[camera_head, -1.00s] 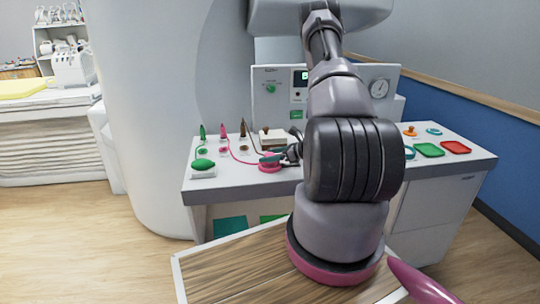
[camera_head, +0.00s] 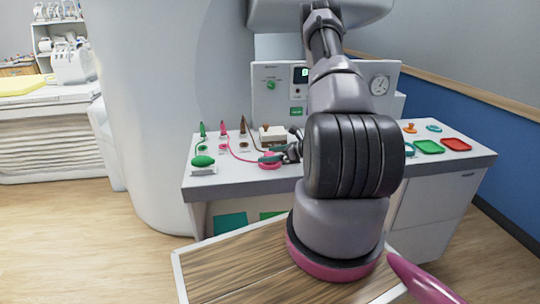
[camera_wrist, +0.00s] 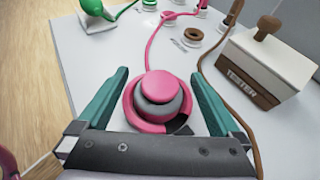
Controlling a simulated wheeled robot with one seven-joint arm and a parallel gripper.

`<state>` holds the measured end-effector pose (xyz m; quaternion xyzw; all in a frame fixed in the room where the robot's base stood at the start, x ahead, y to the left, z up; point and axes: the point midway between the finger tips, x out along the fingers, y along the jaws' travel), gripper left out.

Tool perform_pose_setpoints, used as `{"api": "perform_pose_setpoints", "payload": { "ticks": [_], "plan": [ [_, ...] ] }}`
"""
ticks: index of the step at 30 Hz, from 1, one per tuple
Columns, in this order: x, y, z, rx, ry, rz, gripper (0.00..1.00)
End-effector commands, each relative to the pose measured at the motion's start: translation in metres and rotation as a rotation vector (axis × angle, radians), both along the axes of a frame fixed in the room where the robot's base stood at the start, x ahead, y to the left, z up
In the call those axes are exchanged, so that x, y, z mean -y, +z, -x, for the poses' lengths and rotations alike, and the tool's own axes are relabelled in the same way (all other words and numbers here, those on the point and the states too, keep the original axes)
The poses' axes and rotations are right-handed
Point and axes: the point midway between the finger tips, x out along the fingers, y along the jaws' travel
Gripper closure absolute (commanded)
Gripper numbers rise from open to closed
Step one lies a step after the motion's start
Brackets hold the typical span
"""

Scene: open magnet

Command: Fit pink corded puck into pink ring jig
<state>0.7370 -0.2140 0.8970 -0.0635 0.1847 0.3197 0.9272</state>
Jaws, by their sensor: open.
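The pink corded puck (camera_wrist: 160,87) shows in the wrist view as a pink knob on a grey body, with a pink cord running up from it. It is over the pink ring jig (camera_wrist: 133,112), whose ring shows around it; I cannot tell whether it is fully seated. My gripper (camera_wrist: 163,90) is open, with teal fingers on both sides of the puck and a visible gap on each side. In the head view the pink ring jig (camera_head: 268,165) is at the counter's front, and my gripper (camera_head: 280,155) is partly hidden by my arm.

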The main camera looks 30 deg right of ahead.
Motion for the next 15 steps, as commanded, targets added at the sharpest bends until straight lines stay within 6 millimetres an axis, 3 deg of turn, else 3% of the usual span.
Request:
{"api": "perform_pose_setpoints", "payload": {
  "ticks": [5,15],
  "plan": [
    [0.013,0.009,0.015,0.001,-0.005,0.001,0.0],
    [0.051,0.034,0.063,0.001,-0.004,0.0,0.0]
  ]
}}
